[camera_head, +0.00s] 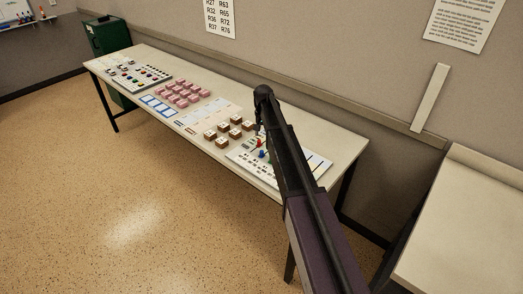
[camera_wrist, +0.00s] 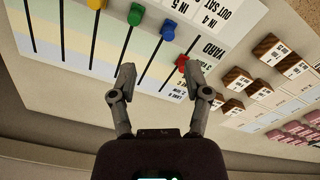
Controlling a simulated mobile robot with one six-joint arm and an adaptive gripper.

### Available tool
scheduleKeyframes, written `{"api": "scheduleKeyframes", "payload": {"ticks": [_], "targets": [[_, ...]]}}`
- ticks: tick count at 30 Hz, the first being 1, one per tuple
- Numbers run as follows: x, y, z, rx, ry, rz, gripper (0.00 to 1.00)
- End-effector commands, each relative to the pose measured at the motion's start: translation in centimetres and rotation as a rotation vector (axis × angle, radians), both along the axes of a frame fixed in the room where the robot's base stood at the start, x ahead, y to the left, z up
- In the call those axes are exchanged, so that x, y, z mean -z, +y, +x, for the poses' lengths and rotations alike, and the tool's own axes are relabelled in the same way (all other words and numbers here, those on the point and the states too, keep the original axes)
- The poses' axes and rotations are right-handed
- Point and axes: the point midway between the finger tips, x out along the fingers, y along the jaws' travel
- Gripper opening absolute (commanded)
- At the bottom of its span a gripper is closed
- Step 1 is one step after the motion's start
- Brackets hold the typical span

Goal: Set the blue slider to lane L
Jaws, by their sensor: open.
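The blue slider (camera_wrist: 168,31) is a small knob on a dark slot of the white panel (camera_wrist: 215,12), seen upside down in the wrist view. A red slider (camera_wrist: 182,63), a green slider (camera_wrist: 136,14) and a yellow slider (camera_wrist: 96,4) sit on neighbouring slots. My gripper (camera_wrist: 159,70) is open and empty; its fingertips are apart, with the blue slider beyond them. The red slider is close by the right fingertip; I cannot tell whether they touch. In the head view the blue slider (camera_head: 262,154) shows beside my arm, which hides part of the panel. Lane L's lettering is not readable.
Brown-sided blocks (camera_wrist: 234,80) with white tops stand right of the panel, and pink blocks (camera_head: 182,92) lie farther along the table (camera_head: 205,80). A wall rail (camera_head: 330,104) runs behind. A second table (camera_head: 480,215) stands at right. The floor at left is open.

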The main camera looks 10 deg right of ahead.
Motion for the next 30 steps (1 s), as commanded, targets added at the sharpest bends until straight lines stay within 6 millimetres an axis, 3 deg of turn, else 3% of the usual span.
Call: {"api": "scheduleKeyframes", "payload": {"ticks": [1, 6, 20, 30], "targets": [[-0.3, 0.1, 1.5, 0.008, 0.000, 0.000, 0.62], [-0.5, 0.3, 2.9, 0.028, 0.000, 0.000, 0.62], [-0.4, 0.3, 2.9, 0.030, 0.000, 0.000, 0.62], [1.0, 0.3, 2.9, 0.030, 0.000, 0.000, 0.62]]}}
